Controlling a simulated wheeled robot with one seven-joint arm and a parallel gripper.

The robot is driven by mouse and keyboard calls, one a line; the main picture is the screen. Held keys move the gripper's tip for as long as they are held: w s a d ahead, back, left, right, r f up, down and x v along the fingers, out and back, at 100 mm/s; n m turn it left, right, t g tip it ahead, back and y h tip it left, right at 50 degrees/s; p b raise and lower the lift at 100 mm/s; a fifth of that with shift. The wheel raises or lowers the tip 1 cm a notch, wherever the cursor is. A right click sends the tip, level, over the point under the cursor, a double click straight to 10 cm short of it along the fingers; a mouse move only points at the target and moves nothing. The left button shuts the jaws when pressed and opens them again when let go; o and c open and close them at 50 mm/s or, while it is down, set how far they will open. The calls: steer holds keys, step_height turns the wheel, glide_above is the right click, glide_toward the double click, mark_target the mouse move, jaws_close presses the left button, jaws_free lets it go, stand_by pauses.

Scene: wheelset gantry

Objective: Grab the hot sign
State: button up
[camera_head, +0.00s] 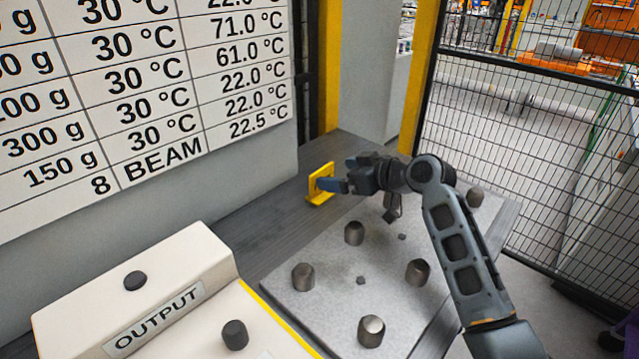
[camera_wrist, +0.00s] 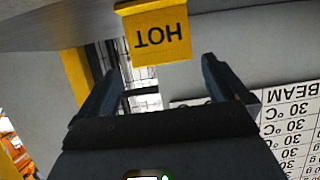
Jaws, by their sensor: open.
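The hot sign (camera_head: 320,184) is a small yellow plate standing on the dark strip of table behind the grey slab in the head view. In the wrist view the hot sign (camera_wrist: 156,36) shows its black word HOT upside down at the top of the picture. My gripper (camera_head: 334,186) is right beside the sign in the head view. In the wrist view my gripper (camera_wrist: 158,72) has its two fingers apart, with the sign ahead of and roughly centred between the fingertips. Whether a finger touches the sign cannot be told.
A grey slab (camera_head: 330,300) with several dark metal cylinders lies under my arm. A cream box labelled OUTPUT (camera_head: 150,290) stands at the lower left. A large table of weights and temperatures (camera_head: 140,90) hangs on the left. A black mesh fence (camera_head: 530,130) stands at the right.

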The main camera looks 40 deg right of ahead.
mark_target(323, 172)
steer(key=p+x, duration=0.1)
steer(key=x, duration=0.2)
steer(key=shift+w+r, duration=0.1)
steer(key=shift+w, duration=0.2)
steer(key=shift+w+a+f, duration=0.1)
steer(key=shift+w+f, duration=0.2)
steer(key=shift+w, duration=0.15)
steer(key=shift+c, duration=0.4)
steer(key=c, duration=0.7)
steer(key=shift+r, duration=0.1)
